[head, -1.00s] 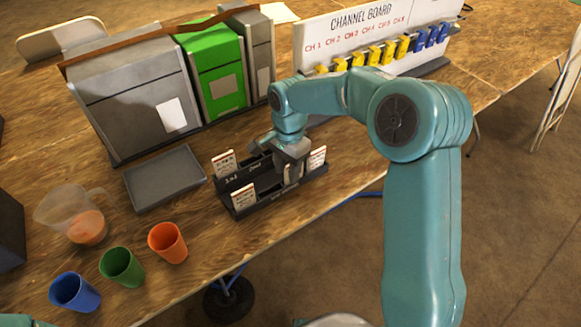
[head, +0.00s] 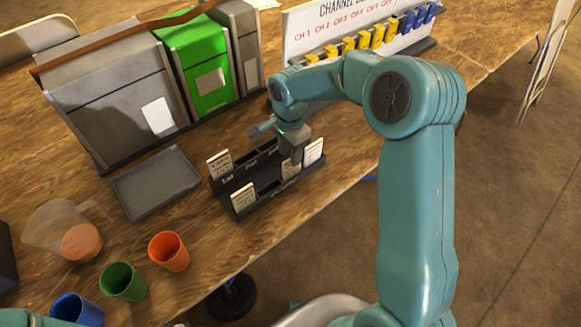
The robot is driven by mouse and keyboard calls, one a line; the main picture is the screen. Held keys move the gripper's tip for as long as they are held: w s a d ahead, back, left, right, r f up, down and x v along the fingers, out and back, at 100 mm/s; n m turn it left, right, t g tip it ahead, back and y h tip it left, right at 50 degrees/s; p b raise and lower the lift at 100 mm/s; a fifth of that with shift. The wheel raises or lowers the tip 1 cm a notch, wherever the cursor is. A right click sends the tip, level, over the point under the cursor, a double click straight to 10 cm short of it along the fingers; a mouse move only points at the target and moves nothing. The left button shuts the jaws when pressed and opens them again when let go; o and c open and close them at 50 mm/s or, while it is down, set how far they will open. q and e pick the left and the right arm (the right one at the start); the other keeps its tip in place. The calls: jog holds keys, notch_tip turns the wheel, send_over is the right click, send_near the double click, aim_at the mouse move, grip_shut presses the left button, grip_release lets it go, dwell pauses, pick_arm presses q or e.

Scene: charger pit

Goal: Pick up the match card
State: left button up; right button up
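A black card rack (head: 222,195) stands on the wooden table, with labelled slots and several white cards with red print. One card (head: 219,164) is at its back left, one (head: 243,197) at its front left, and one (head: 313,152) at its right end. Another card (head: 290,169) shows right below my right gripper (head: 293,158). The print is too small to read, so I cannot tell which is the match card. My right gripper points down over the rack's right half. Its fingertips overlap that card's top, and their gap is hidden. My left gripper is out of view.
A grey tray (head: 157,183) lies left of the rack. Orange (head: 168,251), green (head: 123,281) and blue (head: 76,310) cups and a jug (head: 62,232) stand front left. The table's front edge is close.

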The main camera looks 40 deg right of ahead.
aim_at(292, 169)
jog(key=shift+s+d+f, duration=0.1)
jog(key=shift+s+f, duration=0.1)
jog(key=shift+f, duration=0.45)
notch_tip(292, 169, down, 5)
jog(key=shift+f+p, duration=0.1)
jog(key=shift+p, duration=0.25)
grip_shut()
